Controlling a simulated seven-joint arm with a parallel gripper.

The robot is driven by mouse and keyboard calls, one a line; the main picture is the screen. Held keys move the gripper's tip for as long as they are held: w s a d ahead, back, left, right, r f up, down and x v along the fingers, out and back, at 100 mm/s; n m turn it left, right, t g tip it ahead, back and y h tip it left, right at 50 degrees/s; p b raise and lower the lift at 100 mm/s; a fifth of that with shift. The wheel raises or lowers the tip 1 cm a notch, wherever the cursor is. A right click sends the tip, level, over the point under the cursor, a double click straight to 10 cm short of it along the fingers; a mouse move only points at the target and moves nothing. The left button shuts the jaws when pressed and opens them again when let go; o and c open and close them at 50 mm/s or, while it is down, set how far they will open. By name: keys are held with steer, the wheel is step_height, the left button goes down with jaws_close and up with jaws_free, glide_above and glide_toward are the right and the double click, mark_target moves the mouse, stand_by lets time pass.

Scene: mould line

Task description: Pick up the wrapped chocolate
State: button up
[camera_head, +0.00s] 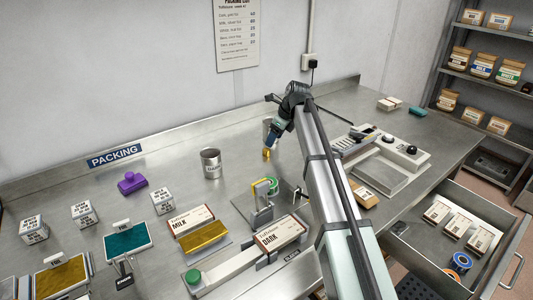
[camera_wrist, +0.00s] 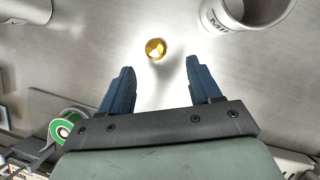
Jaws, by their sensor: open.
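The wrapped chocolate (camera_wrist: 155,48) is a small round piece in shiny gold foil lying on the steel bench. In the wrist view it sits beyond and between my two fingertips, with a clear gap to both. My gripper (camera_wrist: 160,85) has dark blue fingers that stand apart, with nothing between them. In the head view my gripper (camera_head: 269,147) points down above the bench, and a small gold spot, the chocolate (camera_head: 267,154), shows just at its fingertips. How high the fingertips are above the bench is hard to tell.
A tape dispenser with a green roll (camera_wrist: 67,127) is at lower left there. The bench right around the chocolate is clear. An open drawer (camera_head: 455,270) holds several items.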

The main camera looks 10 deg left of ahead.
mark_target(267, 149)
steer(key=shift+s+a+x, duration=0.1)
steer(key=shift+a+x, duration=0.05)
steer(key=shift+x, duration=1.55)
steer(key=shift+s+a+x, duration=0.1)
steer(key=shift+a+x, duration=0.1)
steer(key=shift+x, duration=1.45)
steer(key=shift+r, duration=0.15)
steer(key=c, duration=1.1)
steer(key=shift+r, duration=0.1)
